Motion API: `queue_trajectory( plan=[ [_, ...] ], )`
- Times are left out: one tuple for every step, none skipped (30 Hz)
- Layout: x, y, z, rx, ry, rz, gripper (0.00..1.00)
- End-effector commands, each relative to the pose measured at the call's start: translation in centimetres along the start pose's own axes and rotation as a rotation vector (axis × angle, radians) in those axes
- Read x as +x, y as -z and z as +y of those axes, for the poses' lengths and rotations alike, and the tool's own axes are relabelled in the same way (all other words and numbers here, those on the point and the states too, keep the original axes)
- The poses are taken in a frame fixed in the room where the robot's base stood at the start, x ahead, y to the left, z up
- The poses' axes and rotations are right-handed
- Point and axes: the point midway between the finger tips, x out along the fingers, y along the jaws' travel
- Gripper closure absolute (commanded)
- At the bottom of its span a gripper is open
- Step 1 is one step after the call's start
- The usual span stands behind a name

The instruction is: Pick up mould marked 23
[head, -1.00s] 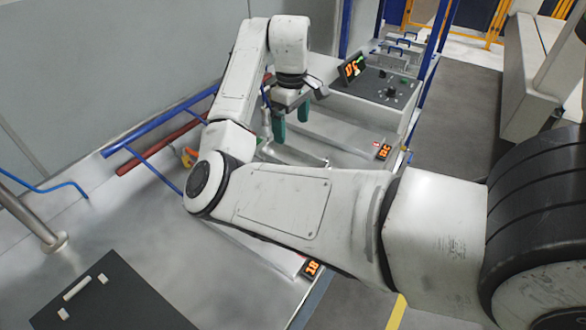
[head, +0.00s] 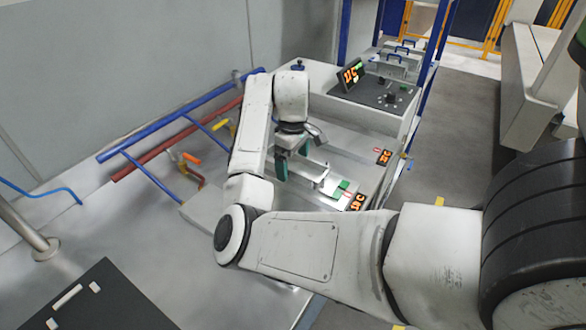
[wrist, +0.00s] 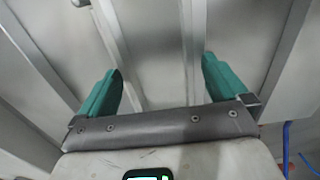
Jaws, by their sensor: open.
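My gripper (head: 291,160) hangs open and empty above the grey bed, its two teal fingers apart. Two long grey moulds lie beside it: the farther mould (head: 345,145) has an orange display (head: 384,157), and the nearer mould (head: 330,185) has another display (head: 357,202) and a green patch. The orange digits are too small and slanted to read surely, so I cannot tell which is marked 23. In the wrist view my gripper (wrist: 162,68) has its fingers spread over plain grey metal surfaces with ridges, and nothing is between them.
A control box (head: 375,95) with knobs and a tilted screen stands behind the moulds. Blue and red pipes (head: 180,140) with yellow and orange handles run along the wall. A dark panel (head: 100,300) lies front left. My arm hides part of the bed.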

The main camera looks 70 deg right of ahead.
Motion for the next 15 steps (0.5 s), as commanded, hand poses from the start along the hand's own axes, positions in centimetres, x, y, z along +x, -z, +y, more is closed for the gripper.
queue_trajectory(
  plan=[
    [0.06, 0.00, 0.00, 0.000, 0.000, 0.000, 0.00],
    [0.06, 0.00, 0.01, 0.000, 0.000, 0.000, 0.00],
    [0.05, 0.00, 0.01, 0.000, 0.000, 0.000, 0.00],
    [0.05, 0.00, 0.02, 0.000, 0.000, 0.000, 0.00],
    [0.05, 0.00, 0.02, 0.000, 0.000, 0.000, 0.00],
    [0.04, 0.00, 0.02, 0.000, 0.000, 0.000, 0.03],
    [0.04, 0.00, 0.02, 0.000, 0.000, 0.000, 0.06],
    [0.04, 0.00, 0.02, 0.000, 0.000, 0.000, 0.09],
    [0.04, 0.00, 0.02, 0.000, 0.000, 0.000, 0.12],
    [0.04, 0.00, 0.02, 0.000, 0.000, 0.000, 0.15],
    [0.03, 0.00, 0.02, 0.000, 0.000, 0.000, 0.18],
    [0.03, 0.00, 0.02, 0.000, 0.000, 0.000, 0.22],
    [0.03, 0.00, 0.02, 0.000, 0.000, 0.000, 0.25],
    [0.03, 0.00, 0.02, 0.000, 0.000, 0.000, 0.28],
    [0.03, 0.00, 0.02, 0.000, 0.000, 0.000, 0.32]
  ],
)
